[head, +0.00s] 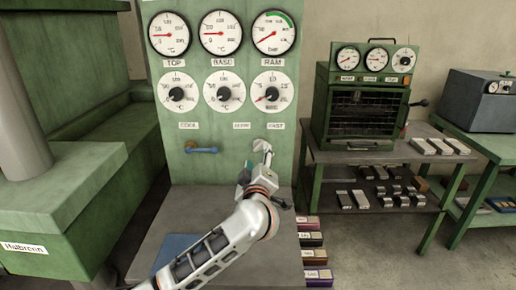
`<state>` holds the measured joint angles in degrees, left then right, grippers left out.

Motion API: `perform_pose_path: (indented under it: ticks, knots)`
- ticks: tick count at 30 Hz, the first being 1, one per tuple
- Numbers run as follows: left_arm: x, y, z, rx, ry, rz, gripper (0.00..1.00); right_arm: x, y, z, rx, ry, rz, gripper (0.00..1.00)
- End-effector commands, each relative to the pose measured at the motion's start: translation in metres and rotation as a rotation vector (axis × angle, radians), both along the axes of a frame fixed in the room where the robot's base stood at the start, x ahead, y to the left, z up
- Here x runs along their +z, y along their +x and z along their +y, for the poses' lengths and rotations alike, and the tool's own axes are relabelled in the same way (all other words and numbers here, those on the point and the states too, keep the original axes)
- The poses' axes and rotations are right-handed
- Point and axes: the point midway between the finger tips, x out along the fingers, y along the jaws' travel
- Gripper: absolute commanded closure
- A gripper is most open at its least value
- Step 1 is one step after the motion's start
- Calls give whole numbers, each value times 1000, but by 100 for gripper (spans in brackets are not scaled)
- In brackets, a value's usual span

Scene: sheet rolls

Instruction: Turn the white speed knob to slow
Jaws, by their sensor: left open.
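The green control panel (218,110) stands ahead of me with gauges and dials. What looks like the white speed knob (261,146) is low on its right side, partly covered by my gripper. A small label reading FAST (276,126) is above it to the right; another small label (241,126) is above it to the left, too small to read surely. My left gripper (265,158) is open, with its fingertips at or just in front of the knob. I cannot tell whether they touch it. Which way the knob points is unclear. My right gripper is out of view.
A blue handle (202,150) sticks out left of the knob. Three black-pointer dials (223,92) are above. A grey worktop (180,215) lies below, with a blue sheet (176,249) on it. A green oven (362,105) stands on a table to the right.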

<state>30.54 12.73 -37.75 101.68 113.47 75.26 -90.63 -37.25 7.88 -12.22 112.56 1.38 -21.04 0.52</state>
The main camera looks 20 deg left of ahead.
Motion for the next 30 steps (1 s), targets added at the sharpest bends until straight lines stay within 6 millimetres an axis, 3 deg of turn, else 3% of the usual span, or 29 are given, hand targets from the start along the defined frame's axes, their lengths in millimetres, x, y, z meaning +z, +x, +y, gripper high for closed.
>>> perform_pose_path:
  ticks: [10, 22, 27, 30]
  knots:
    - [-1, 47, 14, 2, 1, 0, 50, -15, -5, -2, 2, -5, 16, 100]
    - [0, 56, 17, 1, -1, 0, 50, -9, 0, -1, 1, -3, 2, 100]
    - [0, 56, 17, 1, -1, -1, 88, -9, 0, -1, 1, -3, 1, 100]
    - [0, 56, 17, 1, -1, -1, 88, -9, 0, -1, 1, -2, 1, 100]
